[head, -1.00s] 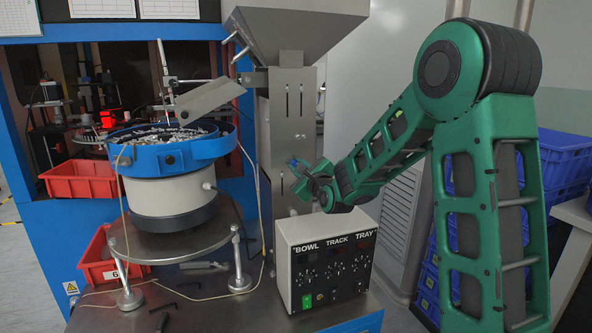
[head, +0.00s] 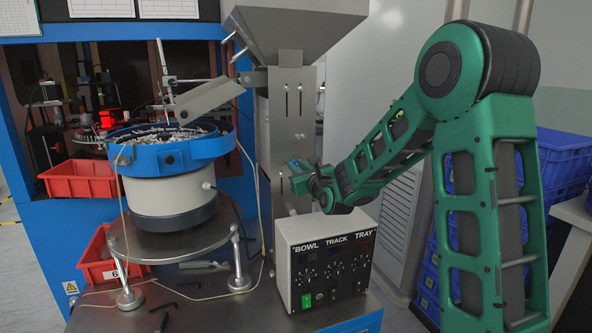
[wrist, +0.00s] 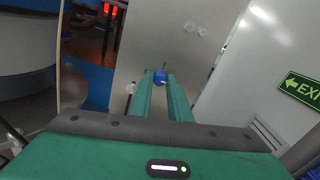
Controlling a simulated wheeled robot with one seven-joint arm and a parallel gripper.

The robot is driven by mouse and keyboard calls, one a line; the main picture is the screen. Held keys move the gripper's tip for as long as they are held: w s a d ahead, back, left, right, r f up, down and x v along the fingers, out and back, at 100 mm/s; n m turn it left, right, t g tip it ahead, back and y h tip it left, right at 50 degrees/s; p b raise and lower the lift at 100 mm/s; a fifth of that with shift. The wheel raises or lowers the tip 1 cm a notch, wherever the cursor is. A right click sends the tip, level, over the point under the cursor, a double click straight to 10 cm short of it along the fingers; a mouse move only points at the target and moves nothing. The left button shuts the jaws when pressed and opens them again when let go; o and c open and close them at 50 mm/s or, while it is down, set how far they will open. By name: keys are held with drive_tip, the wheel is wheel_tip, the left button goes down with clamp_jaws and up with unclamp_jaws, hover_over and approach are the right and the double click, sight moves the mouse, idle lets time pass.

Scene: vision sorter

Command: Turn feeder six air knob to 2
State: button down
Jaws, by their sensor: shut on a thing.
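The air knob is a small round blue knob (wrist: 160,77) in front of a grey metal panel (wrist: 165,40) in the wrist view. My gripper (wrist: 160,82) is shut on it, with a green finger on either side. A dark pointer or edge shows at its top, but no scale numbers can be read. In the head view my gripper (head: 292,172) is at the steel hopper column, above the control box, and it hides the knob there.
The white control box (head: 326,262) marked BOWL, TRACK and TRAY stands just below my gripper. The blue-rimmed bowl feeder (head: 170,160) is to the left. The steel hopper (head: 290,30) is above. Red bins (head: 78,180) and stacked blue crates (head: 565,160) stand at the sides.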

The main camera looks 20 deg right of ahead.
drive_tip(key=shift+s+f, duration=0.1)
drive_tip(key=shift+f, duration=0.25)
drive_tip(key=c, duration=1.7)
unclamp_jaws()
drive_tip(key=shift+o, duration=0.2)
drive_tip(key=shift+r, duration=0.15)
drive_tip(key=s, duration=1)
drive_tip(key=shift+s+d, duration=0.15)
drive_tip(key=shift+s, duration=0.1)
